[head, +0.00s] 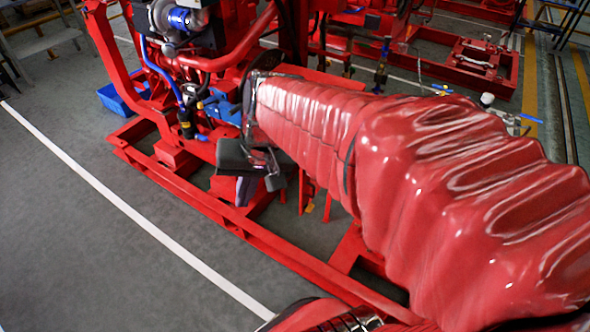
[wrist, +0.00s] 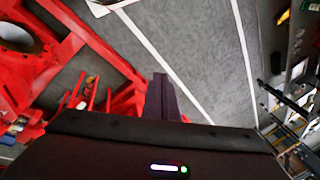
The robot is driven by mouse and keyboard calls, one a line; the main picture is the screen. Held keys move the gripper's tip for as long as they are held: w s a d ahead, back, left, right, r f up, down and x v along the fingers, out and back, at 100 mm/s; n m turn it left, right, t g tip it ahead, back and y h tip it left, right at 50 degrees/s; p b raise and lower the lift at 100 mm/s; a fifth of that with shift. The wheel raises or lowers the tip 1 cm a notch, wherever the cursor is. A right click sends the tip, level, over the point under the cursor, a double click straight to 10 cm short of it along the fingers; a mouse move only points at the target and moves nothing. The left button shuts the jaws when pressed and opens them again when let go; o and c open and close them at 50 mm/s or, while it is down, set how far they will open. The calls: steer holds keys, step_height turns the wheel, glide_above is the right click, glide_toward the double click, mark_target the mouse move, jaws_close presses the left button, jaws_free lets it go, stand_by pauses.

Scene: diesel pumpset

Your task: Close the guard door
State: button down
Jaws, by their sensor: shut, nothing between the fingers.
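My gripper (head: 246,188) is a dark grey block with short fingers at the end of my red-sleeved arm. It points down beside the red pumpset frame (head: 210,200), above its lower rail. In the wrist view its dark fingers (wrist: 161,78) are together, with nothing visible between them. I cannot pick out the guard door with certainty in either view. My arm covers much of the pumpset's middle in the head view. A red panel edge (head: 322,76) shows just above the arm, but I cannot tell whether it belongs to the guard.
The red engine (head: 215,60) with blue hoses stands behind my gripper at the upper left. A blue tray (head: 120,100) lies beside it. Another red skid (head: 470,68) stands at the back right. The grey floor (head: 90,240) at left is clear, crossed by a white line.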

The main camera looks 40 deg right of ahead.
steer(key=w+d+f+m+t+y, duration=0.1)
steer(key=w+d+f+m+y, duration=0.2)
steer(key=w+d+f+m, duration=0.45)
steer(key=w+d+f+m+t+y, duration=0.1)
steer(key=w+d+f+m+y, duration=0.25)
steer(key=d+f+m, duration=0.55)
steer(key=s+d+f+m+t+h, duration=0.1)
steer(key=d+f+m+t, duration=0.3)
steer(key=d+f, duration=0.5)
steer(key=s+d+f+m+t+h, duration=0.2)
steer(key=s+d+f+m+t, duration=0.2)
steer(key=d+f, duration=0.5)
steer(key=d+m, duration=0.2)
steer(key=d, duration=0.3)
steer(key=shift+s+d+f+t, duration=0.15)
steer(key=shift+s+f+t, duration=0.05)
steer(key=shift+f+t, duration=0.1)
steer(key=shift+w, duration=0.15)
glide_toward(303, 183)
steer(key=x, duration=0.4)
steer(key=shift+w+a, duration=0.2)
steer(key=shift+a, duration=0.05)
steer(key=shift+w+a, duration=0.25)
steer(key=shift+w, duration=0.4)
